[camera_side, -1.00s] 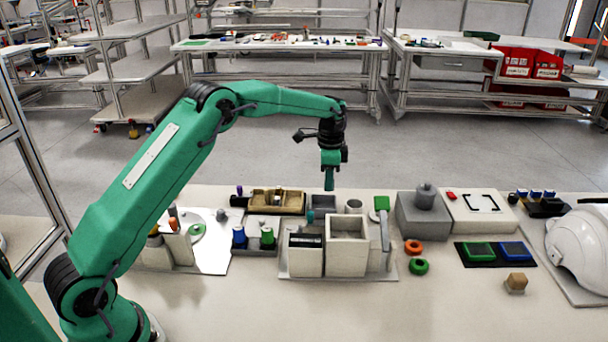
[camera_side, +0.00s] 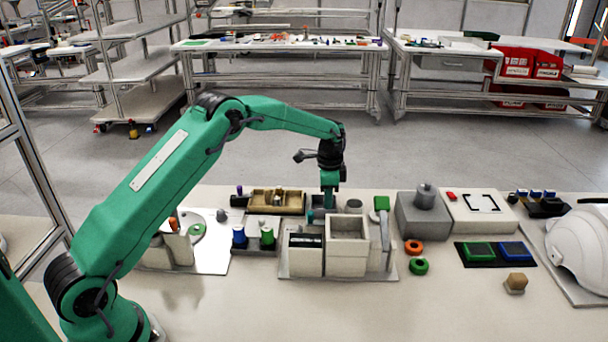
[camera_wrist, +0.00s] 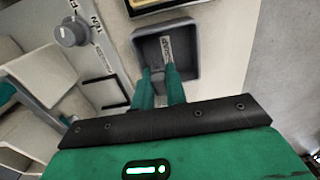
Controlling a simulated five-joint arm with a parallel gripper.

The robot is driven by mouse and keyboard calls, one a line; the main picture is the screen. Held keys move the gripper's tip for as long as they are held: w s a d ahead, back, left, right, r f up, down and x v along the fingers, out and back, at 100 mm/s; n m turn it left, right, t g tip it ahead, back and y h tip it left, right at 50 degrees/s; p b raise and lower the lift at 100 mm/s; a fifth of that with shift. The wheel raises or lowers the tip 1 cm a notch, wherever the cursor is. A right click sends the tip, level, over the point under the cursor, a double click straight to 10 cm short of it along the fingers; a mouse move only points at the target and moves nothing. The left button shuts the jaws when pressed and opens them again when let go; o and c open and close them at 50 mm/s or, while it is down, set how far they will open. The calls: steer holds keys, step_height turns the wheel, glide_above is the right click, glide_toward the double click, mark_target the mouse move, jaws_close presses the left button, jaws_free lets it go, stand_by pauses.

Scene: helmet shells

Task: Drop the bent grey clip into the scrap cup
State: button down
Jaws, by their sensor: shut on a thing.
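My gripper (camera_side: 329,204) points straight down behind the white bins in the side view. In the wrist view its two green fingers (camera_wrist: 159,72) reach over a square dark grey cup (camera_wrist: 189,50), with the tips inside the outline of its opening. A pale lettered strip lies in this cup; it looks like the scrap cup, but the lettering is hard to read. The bent grey clip (camera_wrist: 158,77) shows only as a small grey bit between the fingers, which are shut on it. In the side view the clip is hidden and the cup (camera_side: 316,203) is partly hidden.
Two pale bins (camera_side: 347,249) stand just in front of my gripper. Beyond are a grey block (camera_side: 422,219) and a white helmet (camera_side: 585,248). Clear table lies in front.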

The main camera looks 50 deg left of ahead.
steer(key=c, duration=1.3)
jaws_free()
steer(key=shift+c, duration=0.2)
steer(key=shift+d+f, duration=0.1)
steer(key=shift+s, duration=0.1)
steer(key=shift+d, duration=0.1)
steer(key=shift+a+r, duration=0.15)
steer(key=shift+r, duration=1.85)
steer(key=shift+a+r, duration=0.15)
steer(key=shift+r, duration=1.8)
